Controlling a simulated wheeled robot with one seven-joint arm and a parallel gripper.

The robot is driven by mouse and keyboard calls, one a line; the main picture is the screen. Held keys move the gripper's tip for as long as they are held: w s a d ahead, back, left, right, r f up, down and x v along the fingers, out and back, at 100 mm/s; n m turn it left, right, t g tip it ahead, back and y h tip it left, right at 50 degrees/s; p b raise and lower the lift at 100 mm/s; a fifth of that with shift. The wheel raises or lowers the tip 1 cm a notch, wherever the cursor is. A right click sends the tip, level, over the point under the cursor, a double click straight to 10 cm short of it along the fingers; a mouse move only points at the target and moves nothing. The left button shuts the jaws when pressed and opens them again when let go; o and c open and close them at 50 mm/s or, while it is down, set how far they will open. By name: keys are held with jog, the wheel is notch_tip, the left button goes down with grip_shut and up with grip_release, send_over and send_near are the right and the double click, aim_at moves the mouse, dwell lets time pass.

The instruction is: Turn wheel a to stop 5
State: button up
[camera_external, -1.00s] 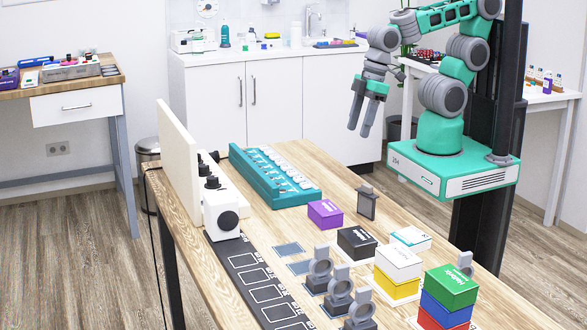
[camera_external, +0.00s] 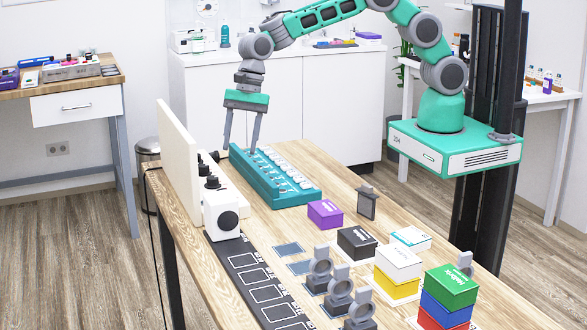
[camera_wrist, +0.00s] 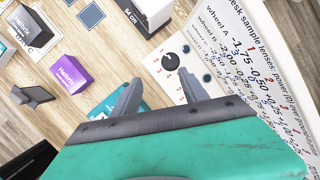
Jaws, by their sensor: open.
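A white unit (camera_external: 222,204) stands at the table's left side, with dark knobs on top and a large black round knob (camera_external: 228,221) on its near end. In the wrist view a black knob (camera_wrist: 170,62) sits on a white panel (camera_wrist: 158,76), with red numerals around part of it. No letter marking it as wheel a is readable. Smaller dark round parts (camera_wrist: 207,77) are near it. My gripper (camera_external: 240,150) points down beside the far end of the unit, above the teal rack. In the wrist view its fingers (camera_wrist: 158,92) are apart and empty, close to the numbered knob.
A lens chart board (camera_external: 180,165) stands upright behind the unit; its text (camera_wrist: 250,70) names wheel A. A teal rack (camera_external: 270,180) lies right of the unit. Purple (camera_external: 325,213) and black boxes (camera_external: 356,242), and grey ring holders (camera_external: 320,270), stand nearer on the table.

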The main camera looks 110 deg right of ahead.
jog(key=w+f+m, duration=0.1)
jog(key=f, duration=0.2)
jog(key=w+f+m+p, duration=0.1)
jog(key=w+f, duration=0.1)
jog(key=f, duration=0.2)
jog(key=w+f+m, duration=0.2)
jog(key=f, duration=0.2)
jog(key=shift+w+a+p, duration=0.15)
jog(key=shift+a+p, duration=0.2)
jog(key=shift+p, duration=0.05)
jog(key=shift+c, duration=0.2)
grip_shut()
